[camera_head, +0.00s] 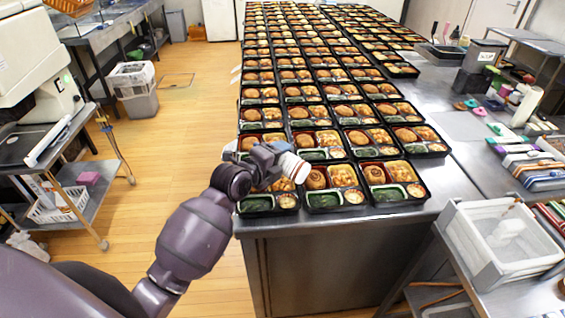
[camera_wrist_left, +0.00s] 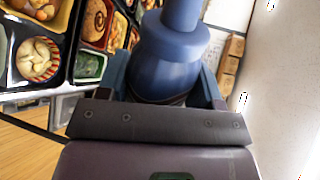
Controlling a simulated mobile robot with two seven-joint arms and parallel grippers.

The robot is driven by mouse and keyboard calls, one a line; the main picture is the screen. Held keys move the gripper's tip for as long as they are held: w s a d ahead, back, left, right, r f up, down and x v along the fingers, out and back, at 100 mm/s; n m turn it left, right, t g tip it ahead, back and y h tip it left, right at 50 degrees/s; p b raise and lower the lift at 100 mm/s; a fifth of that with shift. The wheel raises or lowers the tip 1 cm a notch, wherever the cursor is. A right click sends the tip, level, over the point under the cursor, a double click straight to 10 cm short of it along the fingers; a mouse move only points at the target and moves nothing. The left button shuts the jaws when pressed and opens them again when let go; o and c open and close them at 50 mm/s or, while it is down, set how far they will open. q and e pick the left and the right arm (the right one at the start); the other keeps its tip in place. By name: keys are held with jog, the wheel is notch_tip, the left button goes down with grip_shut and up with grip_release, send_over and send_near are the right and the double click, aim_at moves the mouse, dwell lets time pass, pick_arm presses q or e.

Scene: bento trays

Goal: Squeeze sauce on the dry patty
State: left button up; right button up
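My left gripper (camera_head: 272,163) is shut on a sauce bottle, held tilted over the front left bento tray (camera_head: 268,213). The bottle's white end with a red-orange band (camera_head: 294,167) shows in the head view. In the left wrist view the bottle (camera_wrist_left: 168,62) looks blue in shadow between the fingers. The gripper hides the patty area of that front left tray. Brown patties show in the adjoining front trays, one in the middle tray (camera_head: 316,179) and one in the right tray (camera_head: 374,174). I cannot tell which patty is dry. My right gripper is not in view.
Rows of filled trays cover the long steel table (camera_head: 330,222) toward the back. A clear plastic bin (camera_head: 478,262) stands at the front right. A cart with a white basket (camera_head: 58,207) is at the left. The wooden floor (camera_head: 175,130) left of the table is open.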

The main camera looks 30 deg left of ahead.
pick_arm(q)
jog(key=shift+w+a+f+n+h, duration=0.15)
jog(key=shift+a+n+h, duration=0.1)
jog(key=shift+a+n, duration=0.3)
jog(key=shift+w+a+n+h, duration=0.1)
jog(key=shift+a+n+h, duration=0.2)
jog(key=shift+n, duration=0.35)
jog(key=shift+w+a+f+n+h, duration=0.15)
jog(key=shift+a+n+h, duration=0.3)
jog(key=shift+a+n, duration=0.6)
jog(key=f+n+b, duration=0.1)
jog(key=b, duration=0.1)
jog(key=a+f+n+h+b, duration=0.1)
jog(key=n+b, duration=0.1)
jog(key=a+f+n+b, duration=0.1)
jog(key=f+b, duration=0.1)
jog(key=shift+w+n+h, duration=0.3)
jog(key=shift+w+n, duration=0.05)
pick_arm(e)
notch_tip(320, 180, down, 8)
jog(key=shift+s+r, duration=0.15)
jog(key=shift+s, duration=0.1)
pick_arm(q)
jog(key=shift+r, duration=0.1)
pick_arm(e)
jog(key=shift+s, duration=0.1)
